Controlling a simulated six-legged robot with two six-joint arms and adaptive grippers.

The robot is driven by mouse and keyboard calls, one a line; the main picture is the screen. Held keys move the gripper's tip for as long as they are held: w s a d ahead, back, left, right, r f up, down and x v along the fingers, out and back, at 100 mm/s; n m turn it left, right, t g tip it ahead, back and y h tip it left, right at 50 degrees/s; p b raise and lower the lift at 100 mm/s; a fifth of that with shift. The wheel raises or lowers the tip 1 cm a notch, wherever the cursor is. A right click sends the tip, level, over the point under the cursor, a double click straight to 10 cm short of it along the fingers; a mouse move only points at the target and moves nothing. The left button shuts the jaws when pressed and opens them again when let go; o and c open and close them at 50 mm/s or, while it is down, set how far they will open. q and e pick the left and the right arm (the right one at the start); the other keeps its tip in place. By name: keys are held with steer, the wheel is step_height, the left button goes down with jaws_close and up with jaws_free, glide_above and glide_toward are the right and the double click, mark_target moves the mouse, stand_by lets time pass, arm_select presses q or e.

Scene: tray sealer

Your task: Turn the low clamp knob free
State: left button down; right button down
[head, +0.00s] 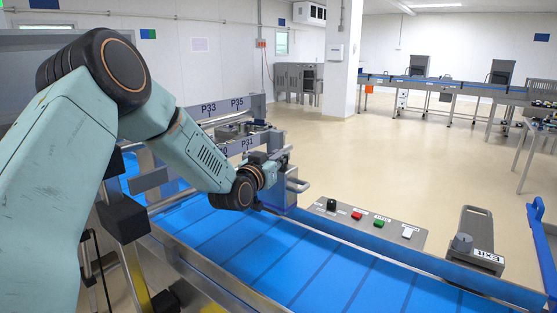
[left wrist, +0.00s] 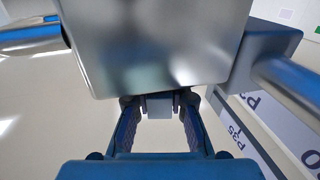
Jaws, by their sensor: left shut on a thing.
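My left gripper (head: 281,160) reaches in from the left to the metal clamp frame beside the blue conveyor. In the left wrist view its two dark fingers (left wrist: 159,112) close on a small grey piece (left wrist: 159,103), which I take to be the low clamp knob. Most of the knob is hidden by the fingers and by a large metal block (left wrist: 155,45) just in front of the camera. In the head view the knob is hidden behind my gripper. My right gripper is not in view.
The blue conveyor belt (head: 300,262) runs below my left arm. A button panel (head: 368,222) and a grey box with a knob (head: 477,240) lie along the far rail. Open floor lies beyond.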

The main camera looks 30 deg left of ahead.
arm_select(q)
steer(key=n+g+y, duration=0.1)
steer(key=n+y, duration=0.2)
steer(key=y, duration=0.2)
steer(key=shift+f, duration=0.2)
steer(key=n+g+y, duration=0.2)
steer(key=y, duration=0.1)
steer(key=n+g+y+p, duration=0.1)
steer(key=n+g+y, duration=0.1)
steer(key=n+y, duration=0.1)
steer(key=shift+s+a+g, duration=0.1)
steer(key=shift+g, duration=0.3)
steer(key=n+g+y, duration=0.2)
steer(key=g, duration=0.1)
steer(key=shift+n, duration=0.3)
steer(key=shift+s+a+f+n+g+y+b, duration=0.1)
steer(key=shift+n+g+y+b, duration=0.1)
steer(key=shift+n+g+y, duration=0.6)
steer(key=shift+s+a+n+g+y+b, duration=0.15)
steer(key=shift+n+g, duration=0.35)
steer(key=shift+g, duration=0.6)
steer(key=shift+d+g, duration=0.1)
steer(key=shift+g, duration=0.2)
steer(key=shift+n+g+y+b, duration=0.3)
steer(key=shift+n+g, duration=0.2)
steer(key=shift+g, duration=0.1)
steer(key=c, duration=1.2)
jaws_free()
steer(key=shift+r, duration=0.2)
